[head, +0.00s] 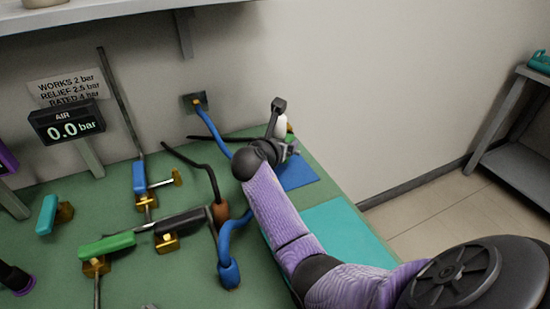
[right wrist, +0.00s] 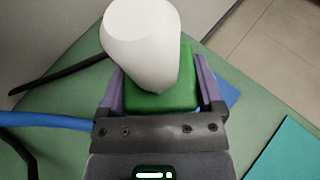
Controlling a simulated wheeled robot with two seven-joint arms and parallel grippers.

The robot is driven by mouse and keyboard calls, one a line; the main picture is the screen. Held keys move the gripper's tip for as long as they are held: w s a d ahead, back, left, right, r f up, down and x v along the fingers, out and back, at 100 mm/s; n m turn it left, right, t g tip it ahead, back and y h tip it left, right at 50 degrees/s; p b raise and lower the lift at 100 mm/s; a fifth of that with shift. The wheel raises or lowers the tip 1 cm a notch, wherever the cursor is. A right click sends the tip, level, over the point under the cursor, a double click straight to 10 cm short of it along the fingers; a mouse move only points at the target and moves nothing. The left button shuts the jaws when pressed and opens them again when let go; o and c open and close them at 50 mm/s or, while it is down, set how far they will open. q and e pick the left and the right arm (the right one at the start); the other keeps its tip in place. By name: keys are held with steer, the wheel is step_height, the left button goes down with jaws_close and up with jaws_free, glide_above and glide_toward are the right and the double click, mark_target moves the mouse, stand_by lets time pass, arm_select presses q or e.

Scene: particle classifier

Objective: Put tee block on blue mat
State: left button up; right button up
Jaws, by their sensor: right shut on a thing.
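My right gripper (head: 283,143) is shut on the tee block, which has a green body (right wrist: 172,94) and a rounded white part (right wrist: 140,38) standing up from it. In the right wrist view the purple fingers of this gripper (right wrist: 160,88) lie on either side of the green body. In the head view the block's white part (head: 281,125) shows just behind the gripper. The blue mat (head: 300,174) lies beside and partly behind the gripper; a strip of it (right wrist: 229,95) shows right of the fingers. I cannot tell whether the block touches it. My left gripper is not in view.
A teal mat (head: 345,236) lies nearer, partly behind my right arm. Blue hoses (head: 212,132), dark hoses and brass valves with coloured handles fill the green bench (head: 185,270) to the left. An air display (head: 68,122) stands at the back. A wall closes the rear.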

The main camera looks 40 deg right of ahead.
step_height(320, 180, down, 4)
steer(key=shift+f+b, duration=0.25)
steer(key=shift+b, duration=0.75)
steer(key=shift+r, duration=0.25)
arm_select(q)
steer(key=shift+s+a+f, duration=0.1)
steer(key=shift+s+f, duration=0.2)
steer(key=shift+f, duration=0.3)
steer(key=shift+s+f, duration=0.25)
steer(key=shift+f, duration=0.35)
arm_select(e)
steer(key=shift+f, duration=0.1)
steer(key=o, duration=1.3)
steer(key=shift+f, duration=0.1)
steer(key=shift+a+r+p, duration=0.15)
steer(key=shift+r+p, duration=0.2)
steer(key=shift+p, duration=0.05)
steer(key=p+v, duration=0.5)
steer(key=v, duration=0.6)
steer(key=shift+s+p, duration=0.25)
steer(key=shift+p, duration=0.05)
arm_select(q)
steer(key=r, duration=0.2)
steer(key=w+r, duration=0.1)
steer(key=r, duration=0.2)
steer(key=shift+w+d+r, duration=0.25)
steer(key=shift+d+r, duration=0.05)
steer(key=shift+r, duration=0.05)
arm_select(e)
steer(key=shift+a, duration=0.2)
